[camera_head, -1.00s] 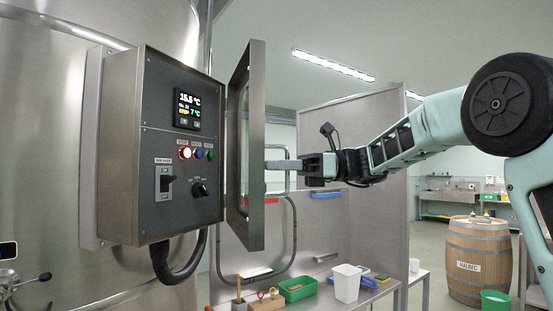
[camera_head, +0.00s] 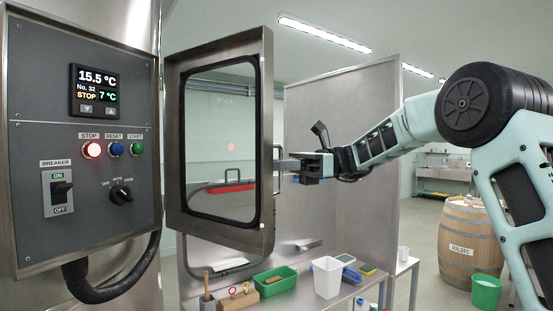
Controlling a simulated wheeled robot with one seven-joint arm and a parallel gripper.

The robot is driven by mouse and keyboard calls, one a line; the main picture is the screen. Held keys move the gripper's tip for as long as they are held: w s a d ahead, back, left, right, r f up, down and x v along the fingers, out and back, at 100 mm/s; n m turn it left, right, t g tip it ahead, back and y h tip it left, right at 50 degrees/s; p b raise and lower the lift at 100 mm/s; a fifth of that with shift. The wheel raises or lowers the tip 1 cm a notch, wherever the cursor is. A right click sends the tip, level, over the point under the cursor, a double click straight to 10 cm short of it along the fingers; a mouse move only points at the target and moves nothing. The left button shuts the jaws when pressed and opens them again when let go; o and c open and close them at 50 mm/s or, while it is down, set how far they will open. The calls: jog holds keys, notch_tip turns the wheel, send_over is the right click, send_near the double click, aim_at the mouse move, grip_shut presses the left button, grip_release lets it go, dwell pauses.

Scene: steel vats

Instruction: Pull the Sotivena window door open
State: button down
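The window door (camera_head: 174,150) is a steel frame with a black seal around a clear pane. It stands open, swung out to the right of the grey control box (camera_head: 30,150), whose display, lamps, breaker and knob are exposed. A pale bar handle (camera_head: 279,180) shows at the door's right edge, on its far side. My gripper (camera_head: 287,165) is at this handle, its fingers reaching the door's edge from the right. The fingers are seen from the side, so their gap and their grip on the bar are hidden.
A bench below the door holds a green bin (camera_head: 275,281), a white container (camera_head: 327,277) and small tools. A steel partition (camera_head: 345,130) stands behind my gripper. A barrel (camera_head: 467,240) and a green bucket (camera_head: 485,291) are at the right.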

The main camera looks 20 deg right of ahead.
jog(key=shift+w+d+r, duration=0.1)
jog(key=shift+w+d, duration=0.15)
jog(key=shift+d, duration=0.2)
jog(key=c, duration=1.7)
grip_release()
jog(key=shift+c, duration=0.2)
jog(key=shift+o, duration=1.2)
jog(key=shift+s+d+r, duration=0.15)
jog(key=shift+s+d, duration=0.05)
jog(key=shift+s, duration=0.05)
jog(key=shift+w+a+g, duration=0.1)
jog(key=shift+a+g, duration=0.1)
jog(key=shift+g, duration=0.1)
jog(key=w+d+b, duration=0.1)
jog(key=d+b, duration=0.3)
jog(key=d, duration=1.3)
jog(key=shift+w+d, duration=0.2)
jog(key=shift+w, duration=0.15)
